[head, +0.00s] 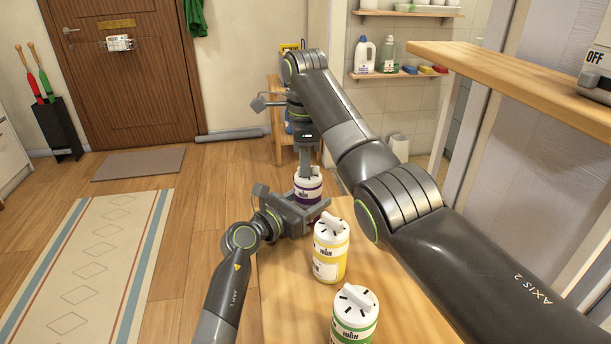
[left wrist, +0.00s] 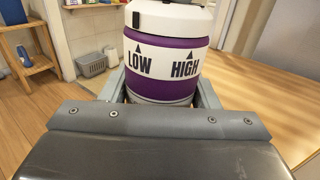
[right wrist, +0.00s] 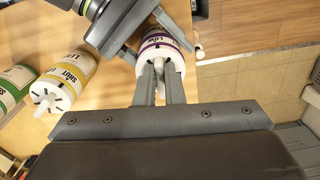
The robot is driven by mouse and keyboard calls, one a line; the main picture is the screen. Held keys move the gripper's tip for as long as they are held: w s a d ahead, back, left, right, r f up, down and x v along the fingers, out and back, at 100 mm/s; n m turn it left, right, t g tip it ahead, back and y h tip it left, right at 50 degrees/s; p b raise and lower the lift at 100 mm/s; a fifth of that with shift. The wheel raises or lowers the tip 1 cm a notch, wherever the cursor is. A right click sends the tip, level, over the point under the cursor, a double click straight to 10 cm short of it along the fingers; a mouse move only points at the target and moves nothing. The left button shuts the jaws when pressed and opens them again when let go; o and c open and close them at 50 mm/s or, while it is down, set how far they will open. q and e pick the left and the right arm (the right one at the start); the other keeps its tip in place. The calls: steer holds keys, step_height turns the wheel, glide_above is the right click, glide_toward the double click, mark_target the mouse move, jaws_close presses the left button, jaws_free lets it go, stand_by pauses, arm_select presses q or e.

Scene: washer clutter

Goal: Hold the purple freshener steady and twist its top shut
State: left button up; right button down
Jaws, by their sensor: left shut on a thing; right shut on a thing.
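The purple freshener (head: 308,188) stands upright near the far end of the wooden table, with a white top and a purple and white body marked LOW and HIGH. My left gripper (head: 309,212) is shut around its body from the side. In the left wrist view the purple freshener (left wrist: 165,68) sits between the fingers. My right gripper (head: 306,170) points down from above, shut on the top's raised ridge. In the right wrist view the white top (right wrist: 160,63) shows beneath the fingertips (right wrist: 160,80). The fingers hide part of the ridge.
A yellow freshener (head: 330,252) and a green freshener (head: 354,318) stand on the table (head: 290,300) nearer to me. A wooden shelf (head: 520,78) juts in at the right. A small wooden stand (head: 275,120) is behind my right gripper.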

steer(key=m, duration=0.1)
steer(key=f+m, duration=0.1)
steer(key=m, duration=0.1)
steer(key=shift+s+d, duration=0.1)
steer(key=shift+s, duration=0.05)
steer(key=c, duration=1.6)
jaws_free()
steer(key=shift+r, duration=0.1)
steer(key=shift+c, duration=0.2)
steer(key=shift+d, duration=0.1)
steer(key=shift+w+r, duration=0.3)
steer(key=shift+r, duration=0.45)
steer(key=shift+s+r, duration=0.1)
steer(key=shift+r, duration=2.35)
